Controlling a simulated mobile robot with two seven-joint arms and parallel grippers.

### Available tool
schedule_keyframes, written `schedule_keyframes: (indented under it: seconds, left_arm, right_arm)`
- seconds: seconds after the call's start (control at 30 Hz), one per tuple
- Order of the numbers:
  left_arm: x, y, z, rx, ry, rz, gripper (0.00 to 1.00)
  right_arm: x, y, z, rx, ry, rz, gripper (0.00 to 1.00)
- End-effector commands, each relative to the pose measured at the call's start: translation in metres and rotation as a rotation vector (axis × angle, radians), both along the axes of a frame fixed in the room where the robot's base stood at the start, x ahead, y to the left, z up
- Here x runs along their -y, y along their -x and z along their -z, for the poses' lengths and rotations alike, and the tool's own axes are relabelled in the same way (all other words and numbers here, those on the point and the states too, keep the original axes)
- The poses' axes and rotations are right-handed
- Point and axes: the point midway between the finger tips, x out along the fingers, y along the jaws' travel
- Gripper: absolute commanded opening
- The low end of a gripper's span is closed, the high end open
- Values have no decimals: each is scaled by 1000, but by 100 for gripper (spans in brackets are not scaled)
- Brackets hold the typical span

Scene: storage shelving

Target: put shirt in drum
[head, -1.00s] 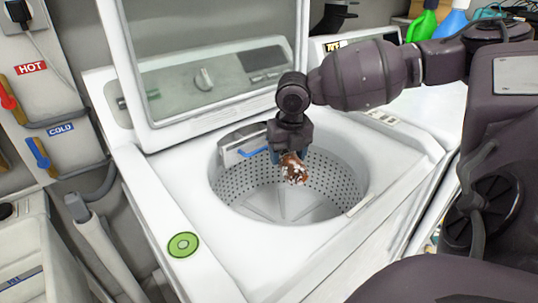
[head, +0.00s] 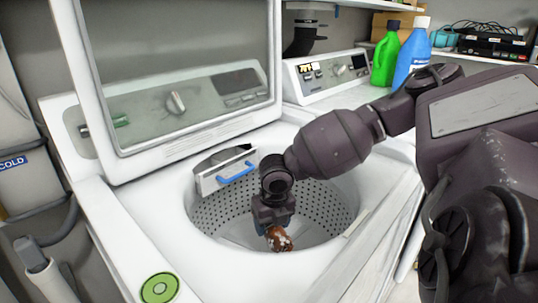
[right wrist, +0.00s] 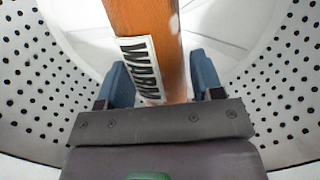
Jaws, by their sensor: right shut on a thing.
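The shirt (head: 280,239) shows as a small brown-orange bundle with white patches. In the right wrist view the shirt (right wrist: 145,25) is an orange-brown strip with a white patch bearing black letters. My right gripper (head: 272,226) is shut on it, and its blue fingertips (right wrist: 162,78) stand on either side of it. Gripper and shirt are inside the opening of the drum (head: 328,205), below its rim. The perforated drum wall (right wrist: 35,85) surrounds them in the wrist view. I cannot tell whether the shirt touches the drum floor. My left gripper is not in view.
The washer's lid (head: 180,80) stands open behind the drum. A dispenser with a blue handle (head: 236,173) sits at the back rim. A green round sticker (head: 159,288) is at the front left. Green (head: 386,55) and blue (head: 412,52) bottles stand behind my arm.

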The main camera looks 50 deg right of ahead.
Motion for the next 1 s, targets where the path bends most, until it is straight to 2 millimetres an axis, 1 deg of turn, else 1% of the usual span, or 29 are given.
schedule_keyframes:
  seconds: [0.13, 0.23, 0.3, 0.4, 0.5, 0.6, 1.0]
  left_arm:
    - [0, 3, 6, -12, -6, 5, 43]
    - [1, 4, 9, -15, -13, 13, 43]
    - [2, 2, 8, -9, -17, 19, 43]
    - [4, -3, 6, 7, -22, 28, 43]
    - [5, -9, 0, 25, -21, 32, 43]
    - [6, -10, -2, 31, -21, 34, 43]
    - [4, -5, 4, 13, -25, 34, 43]
  right_arm:
    - [0, 0, 16, -5, 0, -1, 33]
    - [0, 1, 34, -8, -1, 0, 33]
    - [0, 1, 46, -9, 0, 0, 33]
    - [0, 0, 56, -5, 0, -1, 33]
    - [0, 0, 56, 0, 0, 0, 33]
    - [0, -1, 54, 2, 0, 0, 33]
    - [0, 0, 62, 1, 0, 1, 33]
